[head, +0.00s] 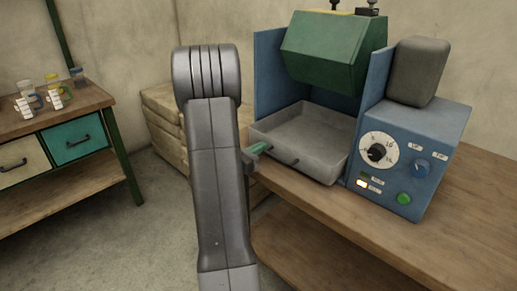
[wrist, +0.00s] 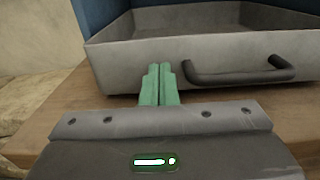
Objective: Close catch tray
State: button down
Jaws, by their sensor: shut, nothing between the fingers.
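The grey metal catch tray (head: 312,135) stands out from the front of the blue machine in the head view. In the wrist view its front wall (wrist: 130,62) faces me, with a dark bar handle (wrist: 238,75) on its right part. My gripper (head: 259,149) has green fingers and is shut and empty. In the wrist view the fingertips (wrist: 160,68) are in front of the tray's front wall, left of the handle. I cannot tell whether they touch the wall. In the head view my arm hides part of the area left of the tray.
The blue machine (head: 427,125) has a dial, knob and green button, with a green hood (head: 325,55) above the tray. It stands on a wooden bench (head: 400,240). A side table (head: 55,108) with jars and drawers is at left. Stacked pale blocks (head: 165,120) lie behind my arm.

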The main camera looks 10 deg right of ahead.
aim_at(275, 137)
jog(key=b+x, duration=0.2)
jog(key=x, duration=0.5)
jog(key=shift+w+d+f, duration=0.1)
jog(key=shift+w+d, duration=0.05)
jog(key=shift+d, duration=0.1)
jog(key=shift+w+r, duration=0.1)
jog(key=shift+r, duration=0.15)
jog(key=shift+r, duration=0.1)
